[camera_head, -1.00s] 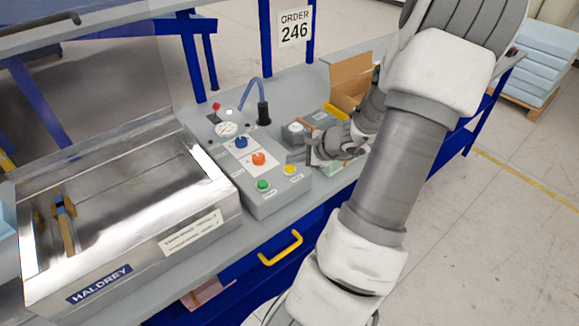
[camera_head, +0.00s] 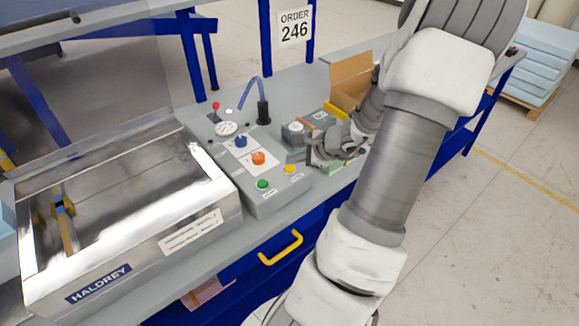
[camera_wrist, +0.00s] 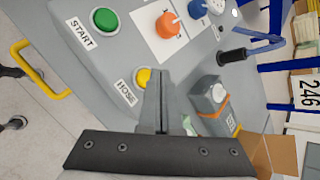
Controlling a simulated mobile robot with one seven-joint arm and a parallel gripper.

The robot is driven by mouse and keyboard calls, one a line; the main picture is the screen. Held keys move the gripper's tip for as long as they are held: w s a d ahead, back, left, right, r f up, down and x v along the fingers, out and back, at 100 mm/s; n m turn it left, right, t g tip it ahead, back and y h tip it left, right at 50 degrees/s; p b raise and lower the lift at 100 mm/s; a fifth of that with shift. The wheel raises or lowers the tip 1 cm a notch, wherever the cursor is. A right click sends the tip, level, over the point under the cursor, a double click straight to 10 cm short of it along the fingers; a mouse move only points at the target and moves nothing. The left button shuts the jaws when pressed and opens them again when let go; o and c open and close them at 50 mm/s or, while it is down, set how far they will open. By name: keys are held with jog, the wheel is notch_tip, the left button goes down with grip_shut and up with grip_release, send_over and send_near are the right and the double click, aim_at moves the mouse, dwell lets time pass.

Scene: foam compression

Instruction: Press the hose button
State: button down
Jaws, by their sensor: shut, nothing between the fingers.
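The yellow hose button (camera_head: 289,169) sits at the right front of the grey control panel (camera_head: 272,202). In the wrist view the yellow button (camera_wrist: 143,77) shows beside the HOSE label (camera_wrist: 125,92), partly covered by my fingers. My gripper (camera_wrist: 160,74) is shut and empty, its fingertips just right of the button in that view. In the head view my gripper (camera_head: 294,158) is by the panel's right edge, close to the button. I cannot tell whether the tips touch the panel.
A green START button (camera_head: 263,184), an orange knob (camera_head: 258,158) and a blue knob (camera_head: 240,141) share the panel. A grey device (camera_head: 296,131) and an open cardboard box (camera_head: 352,78) stand behind my gripper. A blue hose (camera_head: 250,88) rises at the back. A metal box (camera_head: 120,250) stands left.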

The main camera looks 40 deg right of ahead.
aim_at(293, 168)
jog(key=shift+f+b, duration=0.4)
jog(key=shift+f+b, duration=0.3)
jog(key=shift+b, duration=0.1)
dwell(0.5)
jog(key=shift+r, duration=0.1)
jog(key=shift+r+p, duration=0.5)
jog(key=shift+r, duration=0.2)
jog(key=shift+r, duration=0.1)
notch_tip(293, 168, up, 6)
jog(key=p, duration=0.4)
dwell(0.5)
